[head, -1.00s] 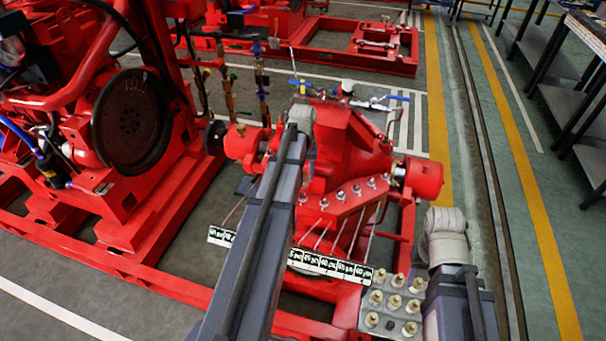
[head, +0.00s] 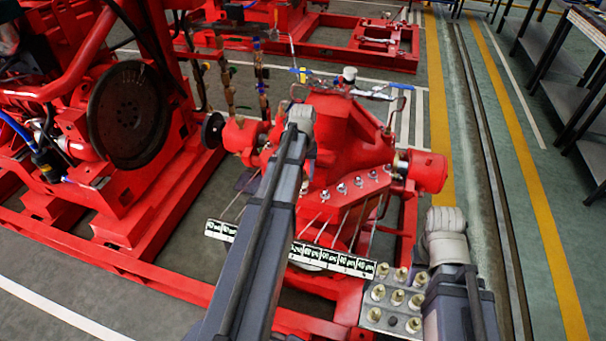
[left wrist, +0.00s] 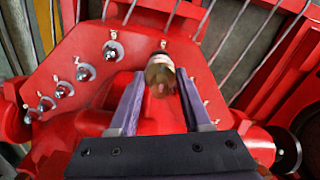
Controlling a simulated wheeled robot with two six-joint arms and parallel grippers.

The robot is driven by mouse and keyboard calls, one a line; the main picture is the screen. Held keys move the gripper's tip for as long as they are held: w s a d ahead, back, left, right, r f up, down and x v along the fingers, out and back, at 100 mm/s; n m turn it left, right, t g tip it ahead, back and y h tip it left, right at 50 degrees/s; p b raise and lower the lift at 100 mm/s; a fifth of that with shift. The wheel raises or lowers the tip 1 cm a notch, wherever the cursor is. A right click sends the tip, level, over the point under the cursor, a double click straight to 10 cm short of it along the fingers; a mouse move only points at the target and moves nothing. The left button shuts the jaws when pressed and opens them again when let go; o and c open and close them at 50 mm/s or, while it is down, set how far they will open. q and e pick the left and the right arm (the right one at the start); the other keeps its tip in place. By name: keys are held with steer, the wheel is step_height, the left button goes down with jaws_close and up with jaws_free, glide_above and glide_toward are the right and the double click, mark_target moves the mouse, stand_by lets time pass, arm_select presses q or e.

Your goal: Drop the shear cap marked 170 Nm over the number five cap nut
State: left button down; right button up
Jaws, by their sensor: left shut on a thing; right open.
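My left gripper (left wrist: 160,90) is shut on a brass-coloured shear cap (left wrist: 159,75), held between its two fingertips. No marking on the cap can be read. The cap is over the red flange (left wrist: 90,115), in front of a spot by its edge; whether it touches a nut below cannot be told. Several silver cap nuts stand in a row on the flange, one nearest the cap (left wrist: 113,50); the row also shows in the head view (head: 341,188). My left forearm hides the left gripper in the head view. My right gripper is not seen.
A metal plate (head: 372,326) with several brass caps (head: 397,297) stands at the lower right, beside my right arm. A strip of black-and-white labels (head: 333,259) runs before the flange; its small print is unclear. Red pump casing and frame rails surround the flange.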

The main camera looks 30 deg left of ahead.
arm_select(q)
steer(key=shift+f, duration=0.25)
steer(key=shift+f+b, duration=1.3)
steer(key=shift+b, duration=0.25)
steer(key=shift+c, duration=1.4)
jaws_free()
steer(key=shift+r, duration=0.1)
step_height(320, 180, up, 8)
steer(key=p, duration=0.8)
step_height(320, 180, up, 7)
steer(key=p, duration=0.7)
steer(key=shift+f, duration=0.2)
